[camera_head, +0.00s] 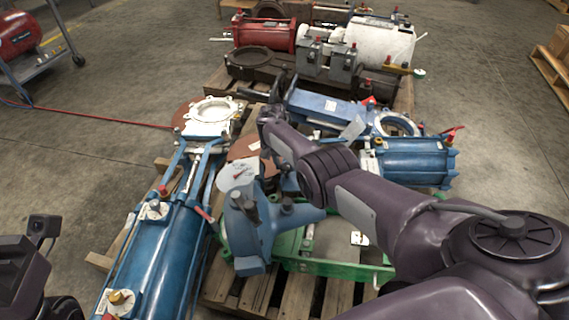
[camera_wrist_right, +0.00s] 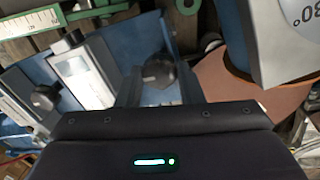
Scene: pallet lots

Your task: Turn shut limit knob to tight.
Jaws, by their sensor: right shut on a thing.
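A blue actuator unit (camera_head: 252,240) with several dark knobs stands on the pallet, left of my right forearm. In the right wrist view, a black knob (camera_wrist_right: 158,70) sits straight ahead of my right gripper (camera_wrist_right: 160,84), whose fingers are shut on it. A second black knob (camera_wrist_right: 74,38) stands on a pale plate to the left. A third knob (camera_wrist_right: 46,96) is lower left. I cannot read any label that tells which is the shut limit knob. In the head view, my right wrist hides most of the grip. Only part of my left arm shows at lower left; its fingers do not.
A white dial (camera_head: 238,174) stands just behind the blue unit. Blue valve parts (camera_head: 412,160) lie beyond my forearm. The concrete floor (camera_head: 110,95) at left is mostly clear.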

